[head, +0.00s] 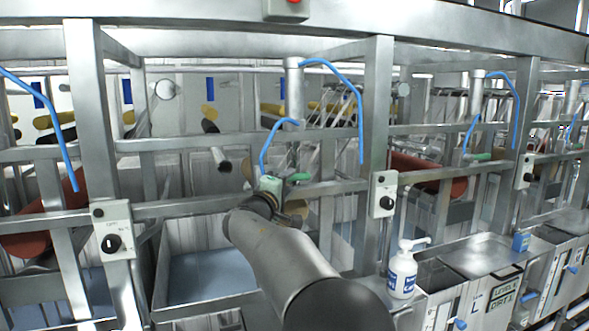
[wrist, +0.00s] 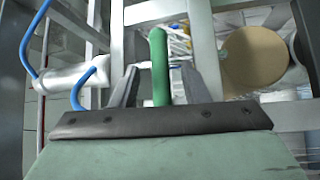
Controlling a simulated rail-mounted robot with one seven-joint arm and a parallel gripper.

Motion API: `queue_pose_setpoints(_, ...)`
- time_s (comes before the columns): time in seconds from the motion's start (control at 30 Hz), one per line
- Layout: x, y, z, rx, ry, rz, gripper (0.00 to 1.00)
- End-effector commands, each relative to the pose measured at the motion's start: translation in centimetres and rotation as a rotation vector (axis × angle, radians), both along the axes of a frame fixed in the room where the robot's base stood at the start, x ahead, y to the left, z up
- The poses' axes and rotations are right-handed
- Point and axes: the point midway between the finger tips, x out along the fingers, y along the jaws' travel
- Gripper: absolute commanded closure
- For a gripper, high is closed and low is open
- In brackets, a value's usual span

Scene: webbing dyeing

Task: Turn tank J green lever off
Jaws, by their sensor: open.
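A green lever (wrist: 158,60) stands upright in the wrist view, between the two fingers of my gripper (wrist: 159,80). A clear gap shows on each side, so the fingers are open around it and not closed on it. In the head view the green lever (head: 298,177) sticks out to the right, just beside my gripper (head: 272,184), at a steel frame below a blue hose (head: 278,137). The fingertips are hard to make out there. No letter for tank J is readable at this lever.
A second green lever (head: 481,157) sits farther right. Switch boxes (head: 383,194) (head: 112,230) are fixed to the posts. A white pump bottle (head: 403,272) stands on the front ledge. Steel rails and posts surround my arm; a brown round end (wrist: 253,58) is right of my gripper.

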Motion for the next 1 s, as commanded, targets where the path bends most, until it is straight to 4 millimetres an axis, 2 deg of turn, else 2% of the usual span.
queue_pose_setpoints(0.1, 2.0, -0.8, 0.6, -0.001, 0.001, -0.002, 0.59)
queue_pose_setpoints(0.23, 3.3, -1.2, 0.7, -0.001, 0.001, -0.002, 0.59)
queue_pose_setpoints(0.63, 4.0, -1.5, 0.6, 0.000, 0.000, 0.000, 0.59)
queue_pose_setpoints(0.67, 4.0, -1.5, 0.6, 0.000, 0.000, 0.000, 0.64)
queue_pose_setpoints(0.7, 4.0, -1.5, 0.6, 0.000, 0.000, 0.000, 0.75)
queue_pose_setpoints(0.8, 4.0, -1.5, 0.6, 0.000, 0.000, 0.000, 1.00)
queue_pose_setpoints(1.0, 4.0, -1.7, 0.5, -0.003, -0.002, -0.003, 1.00)
